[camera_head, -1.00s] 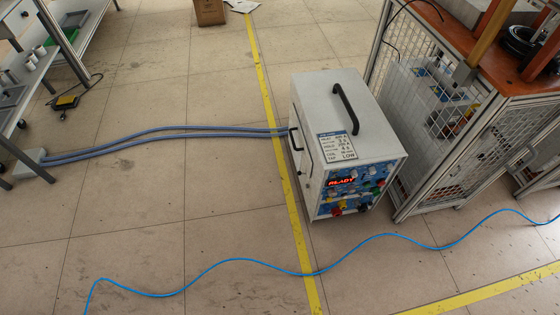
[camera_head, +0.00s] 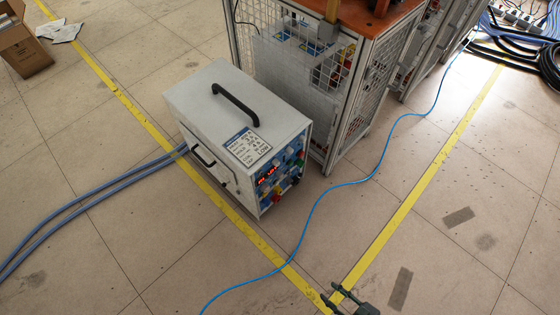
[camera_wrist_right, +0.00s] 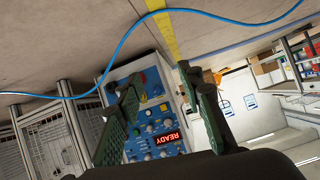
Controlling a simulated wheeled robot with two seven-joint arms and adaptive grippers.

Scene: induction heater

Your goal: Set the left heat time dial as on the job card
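The induction heater (camera_head: 215,105) is a white box on the floor with a black top handle. Its job card (camera_head: 249,147) lies on the top near the front edge; its print is too small to read surely. The blue front panel (camera_head: 283,172) carries a red display and several coloured knobs; I cannot tell which is the left heat time dial. My right gripper (camera_head: 331,293) is open and empty at the bottom edge, apart from the heater. In the right wrist view the panel (camera_wrist_right: 150,112), reading READY, shows tilted beyond the open fingers (camera_wrist_right: 165,95). My left gripper is not in view.
A mesh-sided frame (camera_head: 290,60) with an orange top stands close behind the heater. A blue cable (camera_head: 318,203) runs across the floor before the panel. Grey-blue hoses (camera_head: 90,198) leave the heater's left side.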

